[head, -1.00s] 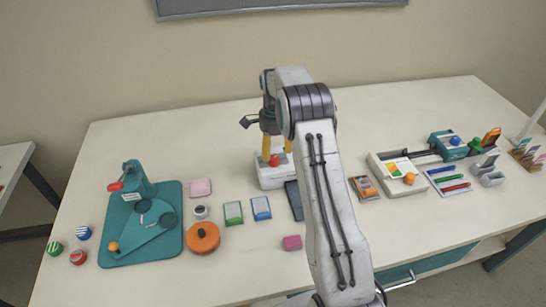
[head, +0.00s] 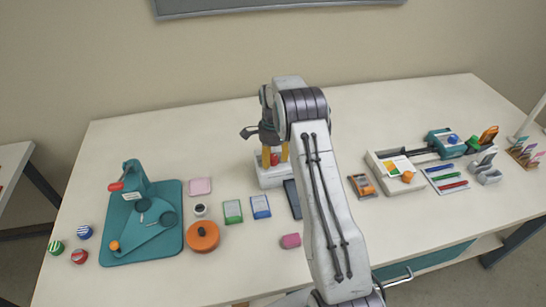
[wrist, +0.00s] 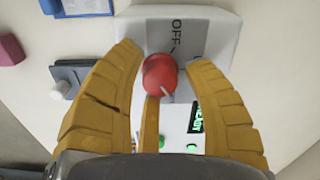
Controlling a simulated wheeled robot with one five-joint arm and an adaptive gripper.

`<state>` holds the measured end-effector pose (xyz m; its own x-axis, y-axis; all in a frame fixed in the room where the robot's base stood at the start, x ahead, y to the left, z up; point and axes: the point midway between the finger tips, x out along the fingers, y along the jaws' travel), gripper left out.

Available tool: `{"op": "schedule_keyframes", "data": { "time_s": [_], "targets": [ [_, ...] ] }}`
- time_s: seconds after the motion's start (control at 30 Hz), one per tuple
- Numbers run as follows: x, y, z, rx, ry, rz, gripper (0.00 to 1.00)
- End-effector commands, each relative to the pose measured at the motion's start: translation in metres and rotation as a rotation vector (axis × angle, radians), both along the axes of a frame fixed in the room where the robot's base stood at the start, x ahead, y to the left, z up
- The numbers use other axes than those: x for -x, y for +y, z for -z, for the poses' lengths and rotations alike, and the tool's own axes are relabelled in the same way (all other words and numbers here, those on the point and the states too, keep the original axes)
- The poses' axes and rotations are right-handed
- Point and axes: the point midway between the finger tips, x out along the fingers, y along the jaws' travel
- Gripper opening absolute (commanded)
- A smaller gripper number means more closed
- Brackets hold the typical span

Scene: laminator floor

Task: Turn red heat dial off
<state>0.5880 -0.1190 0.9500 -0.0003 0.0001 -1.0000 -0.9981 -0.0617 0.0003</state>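The red heat dial (wrist: 160,75) sits on top of a white machine (wrist: 224,38) beside a grey panel marked OFF. A pale pointer mark on the dial faces the lower right in the wrist view, away from the OFF label. My gripper (wrist: 163,62) is open, its yellow fingers on either side of the dial, with gaps that look clear. In the head view the dial (head: 275,159) shows between the fingers of my gripper (head: 275,158), which points down over the white machine (head: 268,178).
A green-lit display and a green button (wrist: 162,142) are on the white machine. A dark flat block (head: 292,199), blue card holder (head: 260,207) and pink block (head: 290,241) lie near it. A teal press (head: 145,215) stands left; a cream tray (head: 395,172) lies right.

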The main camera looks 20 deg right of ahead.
Motion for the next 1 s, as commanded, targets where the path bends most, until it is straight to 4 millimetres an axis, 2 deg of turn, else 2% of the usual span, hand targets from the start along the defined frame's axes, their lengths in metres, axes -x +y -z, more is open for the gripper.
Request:
{"op": "schedule_keyframes", "data": {
  "time_s": [0.07,0.5,0.77,1.0],
  "targets": [
    [-0.0001,0.0,-0.0003,0.0,0.0,0.0,0.38],
    [0.0,0.0,-0.0002,0.0,0.0,0.0,0.0],
    [0.0001,0.0,0.0008,0.0,0.0,-0.012,0.0],
    [0.0,0.0,0.0026,0.0,0.0,-0.112,0.0]
  ]
}}
